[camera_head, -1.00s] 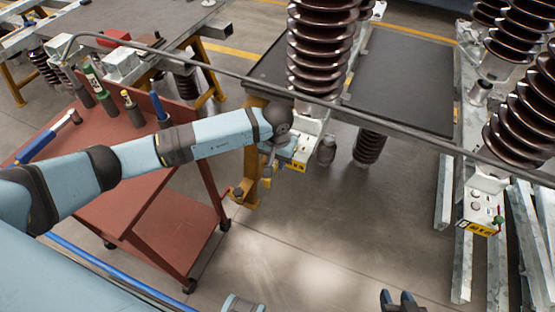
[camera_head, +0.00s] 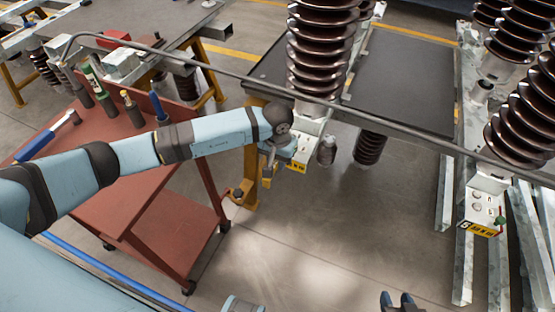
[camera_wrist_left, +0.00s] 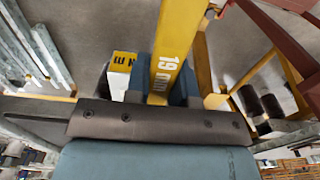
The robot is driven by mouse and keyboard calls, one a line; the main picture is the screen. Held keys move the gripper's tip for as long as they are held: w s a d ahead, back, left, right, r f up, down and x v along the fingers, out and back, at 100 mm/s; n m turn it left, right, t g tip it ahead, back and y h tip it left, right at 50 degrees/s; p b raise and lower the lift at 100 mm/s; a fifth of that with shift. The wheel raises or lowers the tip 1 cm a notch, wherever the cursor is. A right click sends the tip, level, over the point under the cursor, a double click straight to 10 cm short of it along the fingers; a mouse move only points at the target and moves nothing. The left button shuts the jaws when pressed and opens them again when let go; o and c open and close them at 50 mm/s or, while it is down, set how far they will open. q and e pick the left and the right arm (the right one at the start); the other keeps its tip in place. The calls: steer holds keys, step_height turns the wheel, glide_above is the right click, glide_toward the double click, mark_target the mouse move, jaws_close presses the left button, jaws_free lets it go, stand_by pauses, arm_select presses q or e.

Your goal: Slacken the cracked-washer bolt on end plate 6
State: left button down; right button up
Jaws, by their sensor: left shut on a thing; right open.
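My left gripper (camera_head: 274,162) is shut on a yellow spanner marked 19 mm (camera_wrist_left: 170,55). In the head view, the gripper is beside an end plate (camera_head: 308,143) at the foot of a brown ribbed insulator (camera_head: 318,50). That plate's yellow label (camera_wrist_left: 125,57) shows left of the spanner in the wrist view. The bolt and the spanner's working end are hidden or too small to make out. Another end plate (camera_head: 481,208) with bolts and a yellow label is at the right. My right gripper (camera_head: 402,301) is open and empty at the bottom edge.
A red tool cart (camera_head: 150,222) stands below my left arm, with several tools on top. A grey bar (camera_head: 225,72) crosses the view in front of the insulators. A dark tabletop (camera_head: 405,85) lies behind. Galvanised beams (camera_head: 465,255) lie at right. The central floor is clear.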

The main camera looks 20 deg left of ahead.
arm_select(q)
steer(key=shift+f+b, duration=1.1)
steer(key=shift+f, duration=0.05)
arm_select(e)
steer(key=shift+f, duration=1.05)
arm_select(q)
steer(key=w+d+r+n+b, duration=0.2)
steer(key=w+d+n+b, duration=0.2)
steer(key=d+n, duration=0.6)
steer(key=shift+w+r+n+b, duration=0.15)
steer(key=shift+w+n+b, duration=0.2)
steer(key=shift+w+n, duration=0.45)
arm_select(e)
steer(key=shift+w+a+f, duration=0.3)
steer(key=shift+a+f, duration=0.1)
